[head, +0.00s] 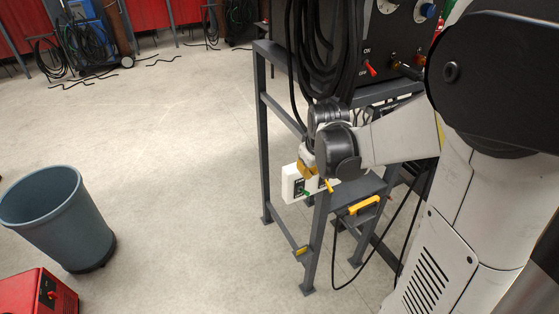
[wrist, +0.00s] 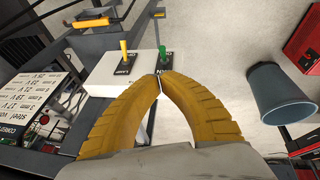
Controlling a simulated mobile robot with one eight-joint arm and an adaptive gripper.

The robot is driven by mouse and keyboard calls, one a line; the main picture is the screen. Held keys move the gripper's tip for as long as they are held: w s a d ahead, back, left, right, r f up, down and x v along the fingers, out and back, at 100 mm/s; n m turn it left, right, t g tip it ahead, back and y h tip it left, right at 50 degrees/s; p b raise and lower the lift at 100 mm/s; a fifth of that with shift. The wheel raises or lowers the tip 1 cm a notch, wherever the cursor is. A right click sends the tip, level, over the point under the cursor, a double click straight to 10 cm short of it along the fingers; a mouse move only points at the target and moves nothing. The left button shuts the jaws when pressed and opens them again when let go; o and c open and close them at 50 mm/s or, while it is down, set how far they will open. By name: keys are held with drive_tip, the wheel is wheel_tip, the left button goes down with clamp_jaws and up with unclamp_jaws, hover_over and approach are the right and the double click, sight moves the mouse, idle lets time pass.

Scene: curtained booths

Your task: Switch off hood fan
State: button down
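A white switch box (wrist: 105,78) is fixed to the grey frame, with a yellow toggle (wrist: 124,52) and a green toggle (wrist: 162,56) on black label plates. The labels are too small to read surely, so I cannot tell which is the hood fan's. The box (head: 289,184), green toggle (head: 306,192) and yellow toggle (head: 328,185) also show in the head view. My gripper (wrist: 160,84) has its yellow fingertips together with nothing seen between them, close to the green toggle's plate. Contact cannot be told. In the head view my gripper (head: 308,172) is at the box, partly hiding it.
A grey metal stand (head: 263,130) carries a black machine (head: 385,45) with a red switch (head: 369,69) and hanging black cables (head: 325,50). A grey bin (head: 60,220) and red box (head: 38,295) stand at left. Open floor lies between bin and stand.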

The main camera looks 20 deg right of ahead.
sight(304, 192)
drive_tip(key=x, duration=1)
idle(0.3)
idle(0.4)
